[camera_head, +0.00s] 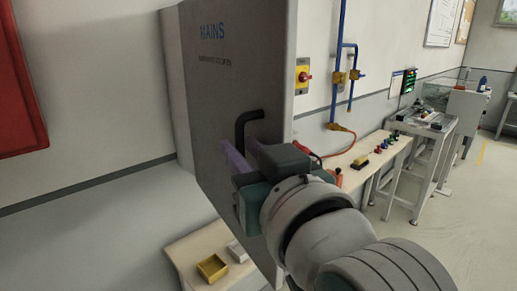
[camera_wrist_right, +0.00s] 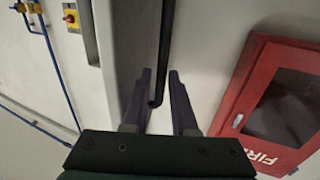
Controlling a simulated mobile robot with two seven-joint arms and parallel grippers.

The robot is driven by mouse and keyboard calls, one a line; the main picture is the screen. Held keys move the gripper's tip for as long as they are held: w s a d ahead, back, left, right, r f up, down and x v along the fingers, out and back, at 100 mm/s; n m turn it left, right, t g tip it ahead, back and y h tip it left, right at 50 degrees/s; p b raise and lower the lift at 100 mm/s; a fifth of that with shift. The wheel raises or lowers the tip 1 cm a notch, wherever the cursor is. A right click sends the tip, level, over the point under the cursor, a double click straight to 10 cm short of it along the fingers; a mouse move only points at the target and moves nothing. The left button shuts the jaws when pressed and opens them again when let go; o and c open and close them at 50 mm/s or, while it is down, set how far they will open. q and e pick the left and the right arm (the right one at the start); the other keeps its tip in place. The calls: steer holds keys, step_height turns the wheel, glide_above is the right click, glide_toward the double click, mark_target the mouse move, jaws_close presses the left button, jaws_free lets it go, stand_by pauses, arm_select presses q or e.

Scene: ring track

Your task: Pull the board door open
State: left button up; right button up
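The grey board door (camera_head: 215,95) bears the word MAINS and fills the upper middle of the head view. Its black bent handle (camera_head: 243,124) sticks out low on the door, and it also shows in the right wrist view as a dark bar (camera_wrist_right: 166,45). My right gripper (camera_head: 238,158) is at the lower part of the handle. In the right wrist view its two purple fingers (camera_wrist_right: 160,100) stand apart, with the handle's end between them and nearer the left finger. A gap shows beside the right finger. My left gripper is in neither view.
A red cabinet (camera_head: 18,90) hangs on the wall at left; its red frame shows in the wrist view (camera_wrist_right: 236,92). A yellow tray (camera_head: 212,267) lies on a bench below the door. A red-and-yellow switch (camera_head: 303,77) and blue pipes (camera_head: 337,60) are on the wall at right.

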steer(key=shift+o, duration=1.3)
steer(key=shift+r, duration=0.1)
steer(key=b+v, duration=0.2)
steer(key=v, duration=0.8)
